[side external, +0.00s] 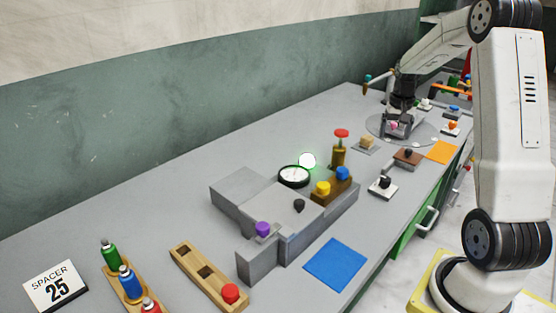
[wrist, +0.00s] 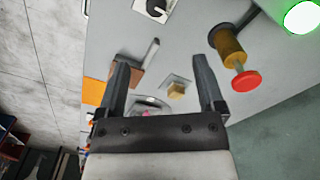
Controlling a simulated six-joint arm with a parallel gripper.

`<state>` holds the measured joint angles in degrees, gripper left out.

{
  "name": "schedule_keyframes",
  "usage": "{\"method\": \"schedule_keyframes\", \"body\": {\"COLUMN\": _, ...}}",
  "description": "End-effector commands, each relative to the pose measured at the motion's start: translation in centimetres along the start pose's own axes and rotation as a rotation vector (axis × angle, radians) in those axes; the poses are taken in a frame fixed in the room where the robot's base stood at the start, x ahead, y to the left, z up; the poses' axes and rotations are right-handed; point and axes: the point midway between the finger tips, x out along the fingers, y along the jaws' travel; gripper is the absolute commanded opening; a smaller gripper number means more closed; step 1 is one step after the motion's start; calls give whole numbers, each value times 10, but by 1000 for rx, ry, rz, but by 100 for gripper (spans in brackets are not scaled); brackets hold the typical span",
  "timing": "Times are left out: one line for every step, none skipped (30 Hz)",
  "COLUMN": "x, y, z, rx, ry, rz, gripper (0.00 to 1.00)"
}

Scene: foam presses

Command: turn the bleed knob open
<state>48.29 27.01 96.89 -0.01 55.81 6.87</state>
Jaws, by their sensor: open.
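No label marks the bleed knob, so I cannot tell for sure which part it is. A small black knob (side external: 299,205) sits on top of the grey press block (side external: 238,190) in the side view. Another black knob on a white plate (side external: 383,183) stands right of the press; a white plate with a black knob (wrist: 154,8) also shows at the top of the wrist view. My gripper (side external: 396,128) is over the round grey plate at the far end, away from both knobs. In the wrist view its two fingers (wrist: 161,62) are apart with nothing held between them.
A blue mat (side external: 336,264) lies in front.

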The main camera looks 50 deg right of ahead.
Motion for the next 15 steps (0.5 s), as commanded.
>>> {"method": "schedule_keyframes", "body": {"x": 2, "y": 10, "z": -5, "rx": 24, "ry": -6, "rz": 1, "gripper": 87}}
{"method": "schedule_keyframes", "body": {"x": 6, "y": 10, "z": -5, "rx": 27, "ry": -10, "rz": 1, "gripper": 87}}
{"method": "schedule_keyframes", "body": {"x": 17, "y": 8, "z": -4, "rx": 22, "ry": -12, "rz": 1, "gripper": 87}}
{"method": "schedule_keyframes", "body": {"x": 23, "y": 8, "z": -3, "rx": 21, "ry": -12, "rz": 1, "gripper": 87}}
{"method": "schedule_keyframes", "body": {"x": 29, "y": 8, "z": -3, "rx": 21, "ry": -11, "rz": 1, "gripper": 87}}
{"method": "schedule_keyframes", "body": {"x": 37, "y": 8, "z": -3, "rx": 21, "ry": -11, "rz": 1, "gripper": 87}}
{"method": "schedule_keyframes", "body": {"x": 43, "y": 8, "z": -3, "rx": 21, "ry": -10, "rz": 1, "gripper": 87}}
{"method": "schedule_keyframes", "body": {"x": 48, "y": 8, "z": -3, "rx": 20, "ry": -10, "rz": 1, "gripper": 87}}
{"method": "schedule_keyframes", "body": {"x": 56, "y": 8, "z": -3, "rx": 20, "ry": -11, "rz": 1, "gripper": 87}}
{"method": "schedule_keyframes", "body": {"x": 61, "y": 8, "z": -3, "rx": 20, "ry": -10, "rz": 1, "gripper": 87}}
{"method": "schedule_keyframes", "body": {"x": 66, "y": 8, "z": -3, "rx": 20, "ry": -9, "rz": 1, "gripper": 87}}
{"method": "schedule_keyframes", "body": {"x": 72, "y": 8, "z": -3, "rx": 20, "ry": -10, "rz": 1, "gripper": 87}}
{"method": "schedule_keyframes", "body": {"x": 77, "y": 8, "z": -3, "rx": 20, "ry": -9, "rz": 1, "gripper": 87}}
{"method": "schedule_keyframes", "body": {"x": 81, "y": 8, "z": -3, "rx": 20, "ry": -9, "rz": 1, "gripper": 87}}
{"method": "schedule_keyframes", "body": {"x": 86, "y": 8, "z": -3, "rx": 19, "ry": -9, "rz": 1, "gripper": 87}}
